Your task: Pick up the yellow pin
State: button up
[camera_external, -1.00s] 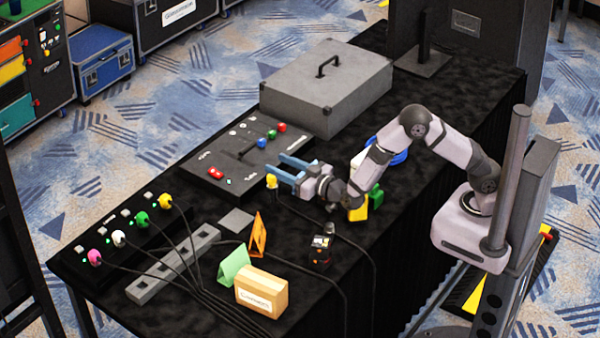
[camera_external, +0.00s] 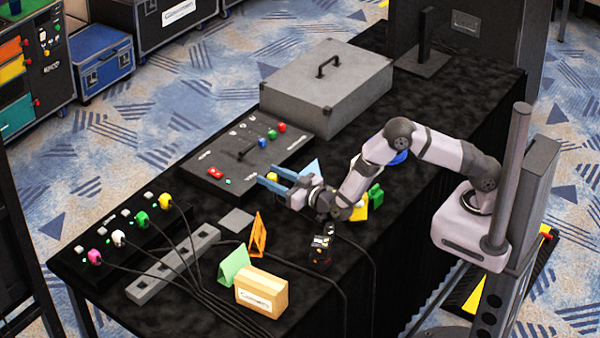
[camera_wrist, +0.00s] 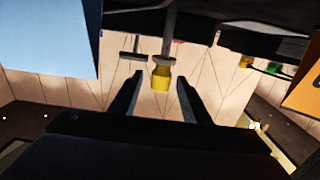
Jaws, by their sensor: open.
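In the wrist view the yellow pin (camera_wrist: 161,76) shows between the two dark fingers of my gripper (camera_wrist: 159,88), below a grey rod. Clear gaps lie on both sides of it. I cannot tell how far ahead of the fingertips it is. In the external view my gripper (camera_external: 266,175) has its blue fingers spread, above the black table in front of the grey control panel. The yellow pin cannot be made out near the fingers there. A separate yellow plug (camera_external: 165,201) sits in the black socket box at the left.
A light blue card (camera_external: 311,168) stands behind my gripper. An orange card (camera_external: 257,236), a green card (camera_external: 233,264) and a tan box (camera_external: 261,291) stand toward the front. A small black device (camera_external: 320,252) is below my wrist. The grey case (camera_external: 325,88) is at the back.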

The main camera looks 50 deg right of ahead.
jog(key=w, duration=0.4)
grip_shut()
